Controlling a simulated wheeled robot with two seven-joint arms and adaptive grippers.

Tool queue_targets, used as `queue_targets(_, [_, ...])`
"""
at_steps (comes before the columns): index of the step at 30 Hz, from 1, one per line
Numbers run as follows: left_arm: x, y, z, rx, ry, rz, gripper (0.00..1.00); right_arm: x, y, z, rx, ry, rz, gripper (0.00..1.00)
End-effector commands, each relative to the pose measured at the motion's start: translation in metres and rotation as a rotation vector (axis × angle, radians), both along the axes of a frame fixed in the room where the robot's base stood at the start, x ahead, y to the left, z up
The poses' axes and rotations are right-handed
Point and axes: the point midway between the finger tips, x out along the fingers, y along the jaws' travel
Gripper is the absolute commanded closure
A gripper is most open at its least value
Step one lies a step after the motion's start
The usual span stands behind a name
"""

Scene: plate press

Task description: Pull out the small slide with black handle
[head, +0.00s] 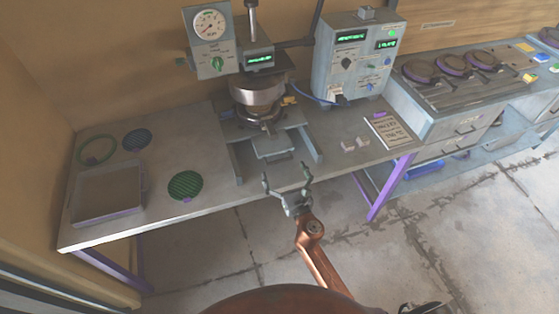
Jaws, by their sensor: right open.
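The press (257,92) stands at the back middle of the workbench, with a round metal head. Below it, a small pale grey slide (273,147) sits low between two side rails and juts towards the bench's front edge. I cannot make out a black handle on it; the picture is too small there. My right gripper (286,176) is open and empty, just in front of the slide near the bench edge, its two fingers spread on either side and apart from the slide. My left gripper is not in view.
A gauge box (210,42) is at the press's left, a control box (352,60) at its right. A grey tray (108,194) and green mesh disc (185,185) lie on the bench's left. Pale blocks (355,144) and a paper sheet (388,130) lie right. The floor in front is clear.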

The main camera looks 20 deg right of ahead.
Motion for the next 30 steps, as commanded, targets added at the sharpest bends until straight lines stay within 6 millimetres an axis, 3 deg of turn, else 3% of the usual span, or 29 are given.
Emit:
queue_targets(3, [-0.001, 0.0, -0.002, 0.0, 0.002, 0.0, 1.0, 0.02, 0.001, 0.0, 0.002, -0.001, 0.0, 0.01])
queue_targets(9, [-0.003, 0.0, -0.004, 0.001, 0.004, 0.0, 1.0, 0.043, 0.001, -0.001, 0.005, 0.0, -0.002, 0.01])
queue_targets(20, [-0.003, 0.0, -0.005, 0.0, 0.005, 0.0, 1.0, 0.048, 0.001, 0.0, 0.005, 0.001, -0.003, 0.01])
queue_targets(30, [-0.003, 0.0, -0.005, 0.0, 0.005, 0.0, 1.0, 0.048, 0.001, 0.0, 0.005, 0.001, -0.003, 0.24])
